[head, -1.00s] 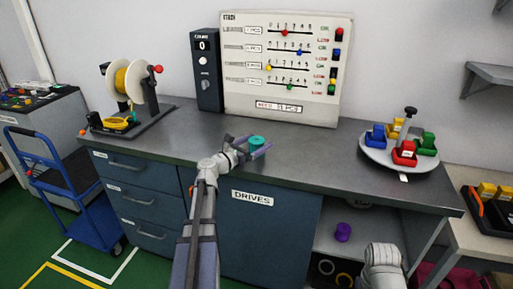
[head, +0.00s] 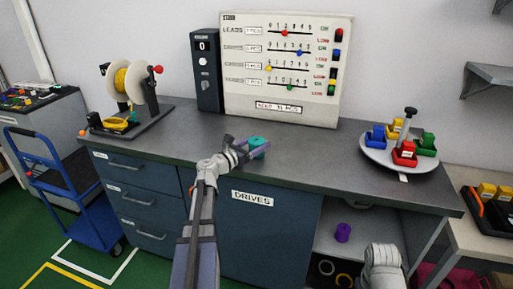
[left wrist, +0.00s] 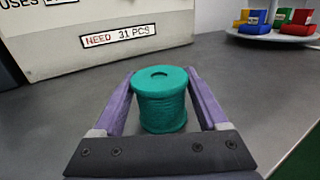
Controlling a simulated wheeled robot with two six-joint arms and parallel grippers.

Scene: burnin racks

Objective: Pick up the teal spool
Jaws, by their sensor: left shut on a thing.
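The teal spool (head: 257,142) is upright over the grey bench top, near its front edge. It also shows in the middle of the left wrist view (left wrist: 161,100), with a dark hole in its top. My left gripper (head: 254,147) has its two purple fingers on either side of the spool and is shut on it. The left wrist view does not clearly show whether the spool's base touches the bench. My right arm (head: 383,270) shows at the bottom right, and its gripper is out of the picture.
A counting board (head: 284,70) stands at the back of the bench (head: 310,160). A wire reel stand (head: 133,90) is at the left. A round turntable (head: 385,155) with coloured bins is at the right. A purple spool (head: 343,232) sits on the shelf below. The bench middle is mostly clear.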

